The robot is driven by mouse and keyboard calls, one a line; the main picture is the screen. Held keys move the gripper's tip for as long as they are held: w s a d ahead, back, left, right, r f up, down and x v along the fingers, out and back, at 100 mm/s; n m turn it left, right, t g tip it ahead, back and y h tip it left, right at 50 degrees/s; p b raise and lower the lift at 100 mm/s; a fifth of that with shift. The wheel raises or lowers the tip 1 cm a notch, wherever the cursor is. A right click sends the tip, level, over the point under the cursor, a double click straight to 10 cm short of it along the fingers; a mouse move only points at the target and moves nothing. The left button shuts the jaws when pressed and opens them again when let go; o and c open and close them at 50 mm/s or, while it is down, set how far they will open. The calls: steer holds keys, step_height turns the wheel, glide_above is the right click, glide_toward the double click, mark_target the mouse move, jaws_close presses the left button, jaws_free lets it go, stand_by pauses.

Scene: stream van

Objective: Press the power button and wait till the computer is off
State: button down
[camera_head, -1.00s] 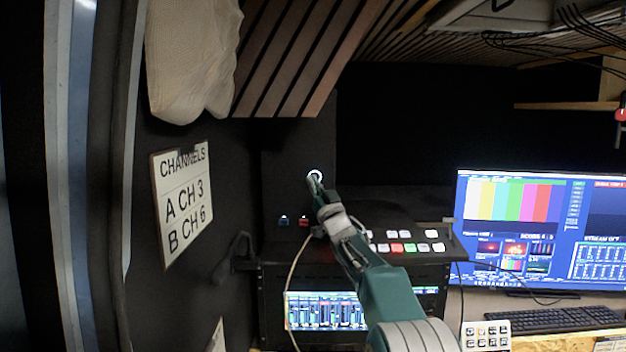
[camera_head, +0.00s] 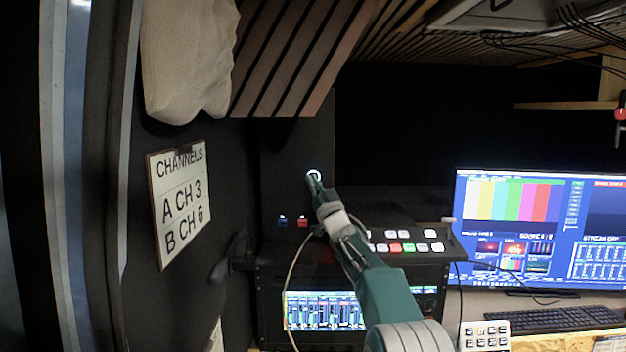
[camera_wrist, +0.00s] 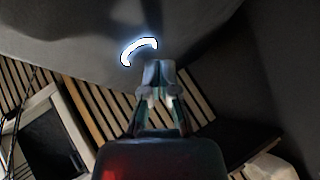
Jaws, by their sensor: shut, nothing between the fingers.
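The power button shows as a glowing white ring (camera_head: 314,175) on the front of a tall black computer case (camera_head: 290,150) in the head view. In the wrist view the lit ring (camera_wrist: 139,50) is partly hidden behind my fingertips. My gripper (camera_head: 315,186) is shut and empty, its tip at the lower edge of the ring; it also shows in the wrist view (camera_wrist: 158,74). I cannot tell whether the tip touches the button. The monitor (camera_head: 540,230) at the right is lit with colour bars and panels.
A control panel with lit keys (camera_head: 405,240) lies below and right of my gripper, above a rack screen (camera_head: 325,311). A channels sign (camera_head: 181,203) hangs at the left. A keyboard (camera_head: 560,319) lies on the desk. A thin cable hangs beside my arm.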

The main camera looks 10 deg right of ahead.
steer(key=shift+w+d, duration=0.1)
steer(key=shift+w, duration=0.3)
stand_by(0.4)
stand_by(0.4)
steer(key=shift+s, duration=0.8)
steer(key=shift+s+a, duration=0.2)
steer(key=shift+s, duration=0.6)
steer(key=shift+s+a, duration=0.15)
steer(key=shift+s, duration=0.7)
steer(key=shift+s+a, duration=0.2)
steer(key=shift+s, duration=0.6)
